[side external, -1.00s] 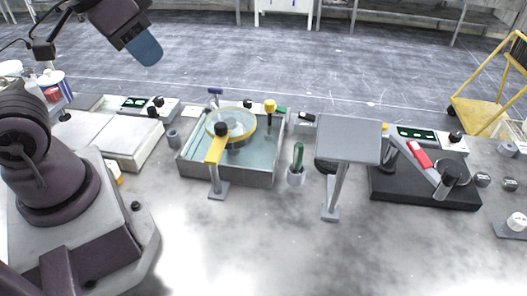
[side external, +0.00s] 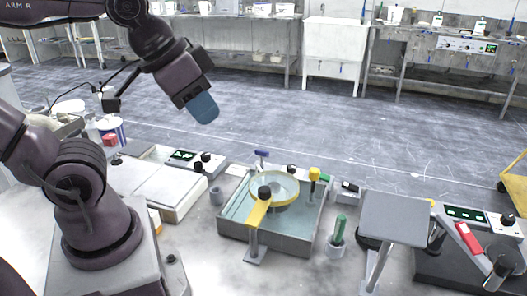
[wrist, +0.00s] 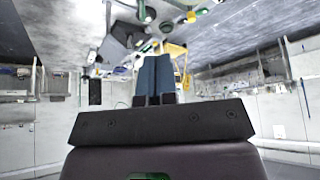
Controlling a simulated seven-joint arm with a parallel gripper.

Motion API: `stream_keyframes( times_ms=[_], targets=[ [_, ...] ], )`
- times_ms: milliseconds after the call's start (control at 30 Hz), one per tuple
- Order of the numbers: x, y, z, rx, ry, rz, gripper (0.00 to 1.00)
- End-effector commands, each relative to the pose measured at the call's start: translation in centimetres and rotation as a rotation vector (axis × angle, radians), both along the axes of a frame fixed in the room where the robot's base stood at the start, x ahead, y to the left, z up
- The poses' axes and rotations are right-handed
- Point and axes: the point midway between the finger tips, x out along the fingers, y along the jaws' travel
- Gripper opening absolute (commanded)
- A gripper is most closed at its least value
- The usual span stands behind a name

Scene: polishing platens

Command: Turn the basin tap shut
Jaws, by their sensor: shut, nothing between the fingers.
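The grey basin (side external: 308,239) on the bench holds pale water and a yellow-rimmed round dish (side external: 290,188). A small blue T-shaped handle (side external: 262,153) stands at its back edge and looks like the tap; I cannot tell how far it is turned. A yellow-topped post (side external: 314,174) stands at the basin's back right. A yellow bar with a black knob (side external: 264,192) reaches over the front rim on a grey stand. My gripper (side external: 204,110) has blue fingers, shut and empty, high above and left of the basin. The closed fingers also show in the wrist view (wrist: 153,78).
A green-handled tool (side external: 338,229) stands in a cup right of the basin. Beyond it are a raised grey plate (side external: 395,217) and a dark unit with a red handle (side external: 468,238). A pale flat box (side external: 172,188) lies left. The air around my gripper is clear.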

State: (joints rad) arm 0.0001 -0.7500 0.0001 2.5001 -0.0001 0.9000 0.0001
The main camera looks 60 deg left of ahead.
Motion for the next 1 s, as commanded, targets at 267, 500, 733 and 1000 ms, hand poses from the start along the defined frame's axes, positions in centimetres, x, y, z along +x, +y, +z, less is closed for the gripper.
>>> stream_keyframes(
  times_ms=[267, 500, 733, 1000],
  targets=[
    [0.9, 2.0, -2.0, -0.013, 0.111, 0.096, 0.38],
    [5.7, 7.6, -4.2, -0.176, 0.291, 0.412, 0.38],
    [10.2, 15.1, -7.8, -0.409, 0.408, 0.889, 0.38],
    [13.4, 24.9, -14.0, -0.679, 0.480, 1.521, 0.38]
  ],
)
